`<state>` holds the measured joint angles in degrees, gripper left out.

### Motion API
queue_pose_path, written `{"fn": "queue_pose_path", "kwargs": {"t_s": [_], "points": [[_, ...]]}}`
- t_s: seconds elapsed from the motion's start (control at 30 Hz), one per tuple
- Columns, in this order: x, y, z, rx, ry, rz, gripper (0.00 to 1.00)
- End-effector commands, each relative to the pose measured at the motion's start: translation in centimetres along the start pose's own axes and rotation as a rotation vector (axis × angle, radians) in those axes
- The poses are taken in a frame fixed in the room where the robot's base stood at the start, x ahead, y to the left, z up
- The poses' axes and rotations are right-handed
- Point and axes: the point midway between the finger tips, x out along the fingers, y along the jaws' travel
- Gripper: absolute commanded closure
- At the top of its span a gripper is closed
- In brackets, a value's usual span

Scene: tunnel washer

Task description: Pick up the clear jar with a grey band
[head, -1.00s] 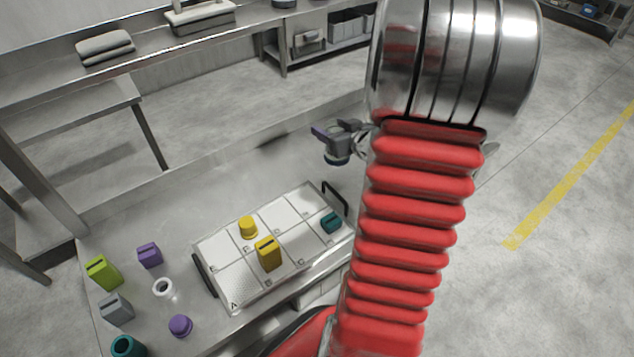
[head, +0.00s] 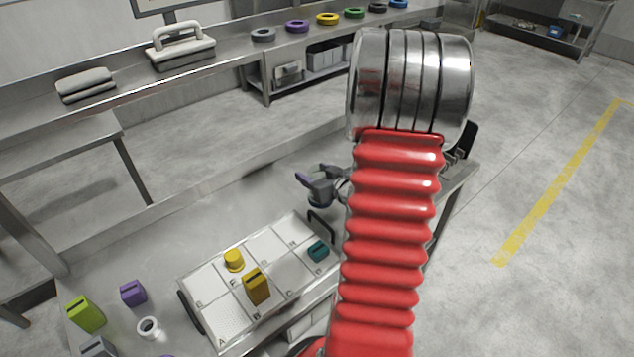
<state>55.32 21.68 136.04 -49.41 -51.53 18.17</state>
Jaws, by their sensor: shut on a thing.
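My gripper (head: 312,178) is over the steel table, just behind the far right corner of the white tray. Its jaws are shut on a small greyish thing, the clear jar with a grey band (head: 320,200) as far as I can tell. The jaws cover part of it, and its band is too small to make out clearly. My red arm hides the table to the right of the gripper.
The white compartmented tray (head: 215,320) holds a yellow round piece (head: 234,261), a yellow block (head: 257,287) and a teal block (head: 318,251). A green block (head: 86,314), a purple block (head: 133,293) and a white ring-shaped piece (head: 148,328) stand left of it. The table behind the tray is clear.

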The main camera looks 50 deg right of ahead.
Motion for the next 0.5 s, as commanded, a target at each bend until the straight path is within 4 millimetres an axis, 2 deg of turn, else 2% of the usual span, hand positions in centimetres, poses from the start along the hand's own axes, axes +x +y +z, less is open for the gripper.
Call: {"fn": "queue_pose_path", "kwargs": {"t_s": [0.37,0.5], "points": [[1.3,0.0,3.3,0.001,-0.002,-0.001,0.73],[1.5,0.1,3.7,0.000,0.001,0.001,0.73]]}}
